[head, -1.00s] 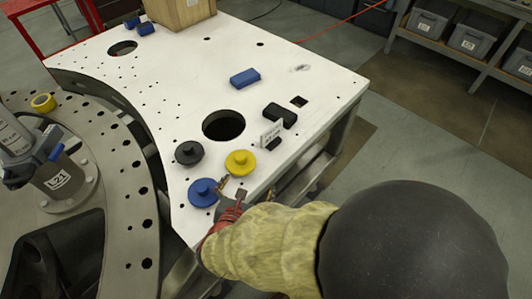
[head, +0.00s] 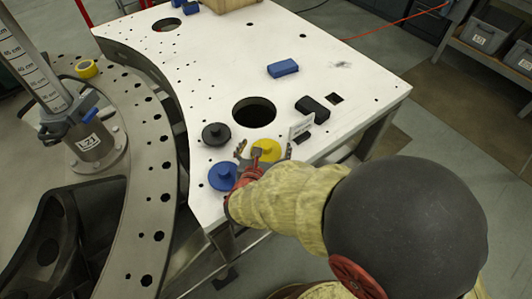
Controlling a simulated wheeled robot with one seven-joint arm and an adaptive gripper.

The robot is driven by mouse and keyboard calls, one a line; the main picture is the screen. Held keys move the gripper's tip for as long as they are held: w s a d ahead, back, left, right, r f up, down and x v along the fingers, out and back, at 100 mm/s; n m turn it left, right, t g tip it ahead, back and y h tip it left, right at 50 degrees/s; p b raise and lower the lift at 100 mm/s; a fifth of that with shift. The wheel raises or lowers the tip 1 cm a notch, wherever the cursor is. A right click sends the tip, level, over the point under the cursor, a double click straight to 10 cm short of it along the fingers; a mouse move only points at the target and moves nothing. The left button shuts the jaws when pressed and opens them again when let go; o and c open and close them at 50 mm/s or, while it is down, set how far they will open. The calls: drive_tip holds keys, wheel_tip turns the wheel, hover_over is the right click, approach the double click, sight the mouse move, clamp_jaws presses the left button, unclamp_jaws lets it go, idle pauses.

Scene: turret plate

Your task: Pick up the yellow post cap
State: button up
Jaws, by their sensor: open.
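The yellow post cap (head: 267,149) is a round disc with a knob on top, lying on the white plate (head: 305,75) near its front edge. My gripper (head: 264,150) is open, its fingers spread to either side of the yellow cap. The gripper's body hides the near part of the cap. I cannot tell whether the fingers touch it. A blue post cap (head: 222,177) lies just left of my gripper, and a dark grey cap (head: 216,134) lies behind the blue one.
A large round hole (head: 254,112) opens behind the caps. A small white sign (head: 301,126) stands right of the yellow cap, near a black block (head: 312,109). A blue block (head: 283,68) lies farther back. A clamp with a ruled post (head: 84,133) stands at left.

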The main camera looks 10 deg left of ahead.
drive_tip(key=shift+w, duration=0.1)
drive_tip(key=shift+c, duration=1.3)
drive_tip(key=c, duration=1.8)
